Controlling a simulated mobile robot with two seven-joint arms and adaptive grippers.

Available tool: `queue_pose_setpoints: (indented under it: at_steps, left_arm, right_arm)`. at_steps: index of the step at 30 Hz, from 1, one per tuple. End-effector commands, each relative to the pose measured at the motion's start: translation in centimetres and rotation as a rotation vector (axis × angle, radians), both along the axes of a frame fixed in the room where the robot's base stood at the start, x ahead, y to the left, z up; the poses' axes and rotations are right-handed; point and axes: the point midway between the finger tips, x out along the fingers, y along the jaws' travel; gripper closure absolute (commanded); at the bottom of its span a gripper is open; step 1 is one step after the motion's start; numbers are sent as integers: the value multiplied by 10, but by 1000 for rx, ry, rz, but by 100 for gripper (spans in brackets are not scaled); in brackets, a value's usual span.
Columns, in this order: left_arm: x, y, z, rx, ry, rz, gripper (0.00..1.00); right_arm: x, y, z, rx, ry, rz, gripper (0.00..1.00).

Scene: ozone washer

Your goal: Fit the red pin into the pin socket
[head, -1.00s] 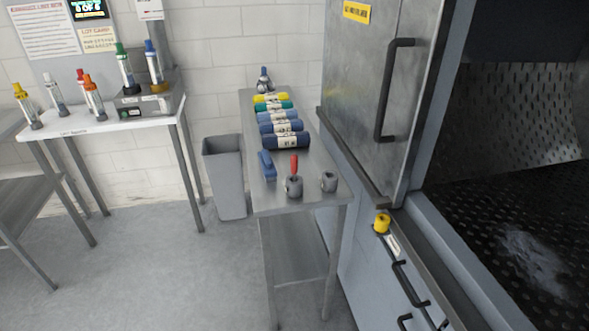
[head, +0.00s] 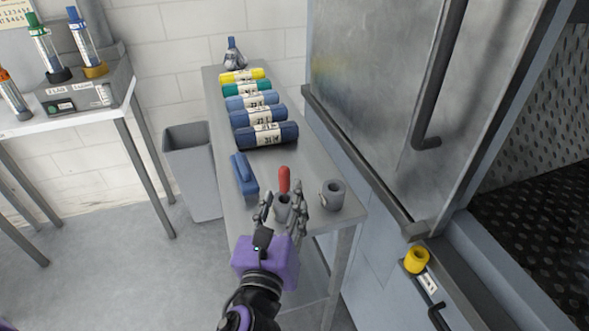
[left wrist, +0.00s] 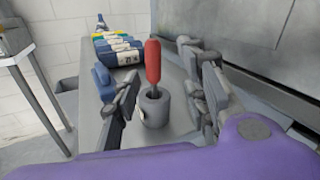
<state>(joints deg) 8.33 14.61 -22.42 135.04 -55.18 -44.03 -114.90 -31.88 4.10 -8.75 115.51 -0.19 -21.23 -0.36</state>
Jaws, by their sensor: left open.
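The red pin (head: 284,178) stands upright in a grey cylindrical holder (head: 282,208) near the front end of the narrow metal table. In the left wrist view the red pin (left wrist: 153,62) rises from the dark opening of the grey holder (left wrist: 155,108). A second grey cylinder (head: 333,194) with an open, empty top stands just right of it; I cannot tell which one is the pin socket. My left gripper (head: 281,207) is open, its fingers on either side of the holder in the head view, with nothing held. My right gripper is not in view.
A blue brush-like object (head: 244,174) lies left of the pin. Several rolled cloths (head: 266,135) lie farther back on the metal table (head: 300,148). A large steel door (head: 375,95) stands close along the right. A grey bin (head: 192,170) is on the floor left.

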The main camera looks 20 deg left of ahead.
Motion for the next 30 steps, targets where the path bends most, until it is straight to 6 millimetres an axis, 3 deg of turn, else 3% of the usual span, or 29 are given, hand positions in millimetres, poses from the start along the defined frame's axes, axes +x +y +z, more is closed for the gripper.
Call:
queue_pose_setpoints:
  at_steps: [3, 7, 22, 30]
  left_arm:
    - [-1, 5, 0, 151, 21, 22, 60]
    - [4, 7, 0, 208, 29, 25, 60]
    - [67, 21, 0, 208, 29, 22, 60]
    - [76, 22, -1, 206, 32, 21, 60]
  right_arm:
    - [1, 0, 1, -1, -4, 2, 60]
    - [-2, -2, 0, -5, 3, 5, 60]
    - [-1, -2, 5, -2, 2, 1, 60]
    - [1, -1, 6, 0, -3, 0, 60]
